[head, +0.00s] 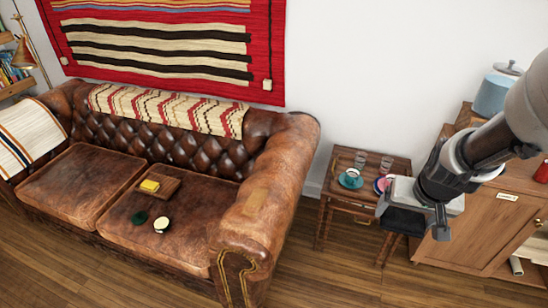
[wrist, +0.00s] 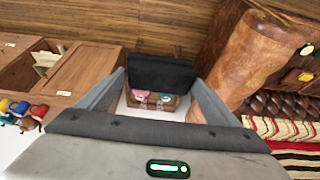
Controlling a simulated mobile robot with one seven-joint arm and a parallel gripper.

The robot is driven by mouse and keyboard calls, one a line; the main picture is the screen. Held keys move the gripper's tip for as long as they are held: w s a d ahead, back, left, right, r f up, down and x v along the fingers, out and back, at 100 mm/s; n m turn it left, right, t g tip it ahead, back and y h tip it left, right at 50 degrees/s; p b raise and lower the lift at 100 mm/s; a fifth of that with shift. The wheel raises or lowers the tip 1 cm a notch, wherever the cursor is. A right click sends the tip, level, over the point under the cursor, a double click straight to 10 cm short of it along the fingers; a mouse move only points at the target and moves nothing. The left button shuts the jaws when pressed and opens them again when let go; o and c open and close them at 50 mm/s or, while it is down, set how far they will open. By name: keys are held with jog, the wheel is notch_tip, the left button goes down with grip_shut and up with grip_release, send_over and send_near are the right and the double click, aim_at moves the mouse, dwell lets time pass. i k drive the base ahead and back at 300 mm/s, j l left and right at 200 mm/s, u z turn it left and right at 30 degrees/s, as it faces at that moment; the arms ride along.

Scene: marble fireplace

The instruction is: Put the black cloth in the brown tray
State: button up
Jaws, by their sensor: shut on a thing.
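The black cloth (head: 404,221) hangs below my gripper (head: 412,212), which is shut on it in the air in front of the small side table. In the wrist view the cloth (wrist: 162,75) spans between the two fingers (wrist: 160,82) as a dark flat sheet. The brown tray (head: 172,183) lies on the right seat of the leather sofa, well to the left of my gripper, with a yellow block (head: 150,186) on it. The tray also shows at the right edge of the wrist view (wrist: 290,77), partly in shadow.
The sofa's right armrest (head: 262,195) rises between my gripper and the tray. A dark green item (head: 140,217) and a pale-topped round item (head: 161,224) sit near the tray. The side table (head: 343,163) holds cups and glasses. A wooden cabinet (head: 485,225) stands at right.

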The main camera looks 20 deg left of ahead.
aim_at(167, 188)
jog(key=k+j, duration=0.1)
jog(key=j, duration=0.2)
jog(key=k+j, duration=0.1)
jog(key=j, duration=0.2)
jog(key=k+j, duration=0.1)
jog(key=j, duration=2.1)
jog(key=i+j, duration=0.1)
jog(key=j, duration=0.35)
jog(key=i+j, duration=0.1)
jog(key=j, duration=0.35)
jog(key=i+j, duration=0.1)
jog(key=j, duration=0.35)
jog(key=i+j, duration=0.15)
jog(key=j, duration=0.3)
jog(key=i+j, duration=0.1)
jog(key=j, duration=0.35)
jog(key=i+j, duration=0.1)
jog(key=j, duration=0.35)
